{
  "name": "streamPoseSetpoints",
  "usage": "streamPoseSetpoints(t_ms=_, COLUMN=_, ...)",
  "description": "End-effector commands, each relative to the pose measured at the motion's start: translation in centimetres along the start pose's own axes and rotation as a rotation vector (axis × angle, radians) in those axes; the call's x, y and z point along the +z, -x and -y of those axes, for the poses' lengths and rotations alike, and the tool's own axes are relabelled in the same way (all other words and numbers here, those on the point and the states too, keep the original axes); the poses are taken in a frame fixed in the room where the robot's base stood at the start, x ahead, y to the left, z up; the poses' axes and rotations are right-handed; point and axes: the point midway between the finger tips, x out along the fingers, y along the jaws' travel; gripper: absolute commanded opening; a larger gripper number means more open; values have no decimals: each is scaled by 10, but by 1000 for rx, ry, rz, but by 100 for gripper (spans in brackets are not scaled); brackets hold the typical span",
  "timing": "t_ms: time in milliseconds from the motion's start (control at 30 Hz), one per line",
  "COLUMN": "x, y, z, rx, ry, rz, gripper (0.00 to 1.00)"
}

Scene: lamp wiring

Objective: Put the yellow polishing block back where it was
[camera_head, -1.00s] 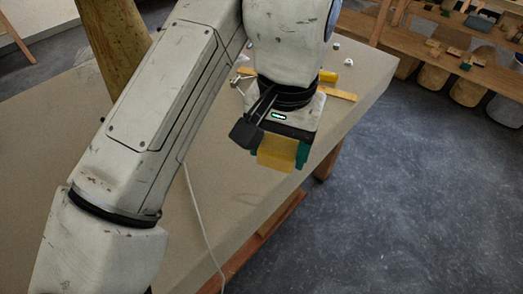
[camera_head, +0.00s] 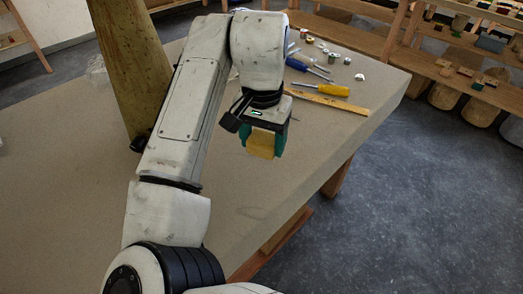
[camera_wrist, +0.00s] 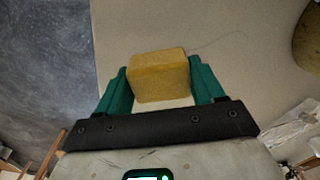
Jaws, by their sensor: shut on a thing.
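The yellow polishing block (camera_head: 261,144) is held between the green fingers of my gripper (camera_head: 263,148), over the right part of the table in the head view. In the wrist view the block (camera_wrist: 160,75) sits between the two green fingers of the gripper (camera_wrist: 162,88), with the tabletop behind it. My gripper is shut on the block. The block looks to be above the table, but I cannot tell its exact height.
A wooden ruler (camera_head: 338,104), a yellow-handled screwdriver (camera_head: 333,90), a blue-handled screwdriver (camera_head: 297,65) and small parts lie at the table's back right. A wooden post (camera_head: 130,65) stands at left. The front of the table (camera_head: 60,200) is clear.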

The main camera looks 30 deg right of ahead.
Motion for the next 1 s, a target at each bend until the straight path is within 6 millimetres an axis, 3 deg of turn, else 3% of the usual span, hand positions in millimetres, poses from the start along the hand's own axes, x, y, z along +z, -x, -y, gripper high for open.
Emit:
streamPoseSetpoints(t_ms=367, x=-5, y=-39, z=6, rx=0, ry=-1, rz=1, gripper=43)
streamPoseSetpoints(t_ms=700, x=-5, y=-42, z=6, rx=-1, ry=-1, rz=0, gripper=43)
streamPoseSetpoints(t_ms=733, x=-5, y=-42, z=6, rx=-1, ry=-1, rz=0, gripper=68)
streamPoseSetpoints(t_ms=1000, x=-5, y=-42, z=6, rx=-1, ry=-1, rz=0, gripper=93)
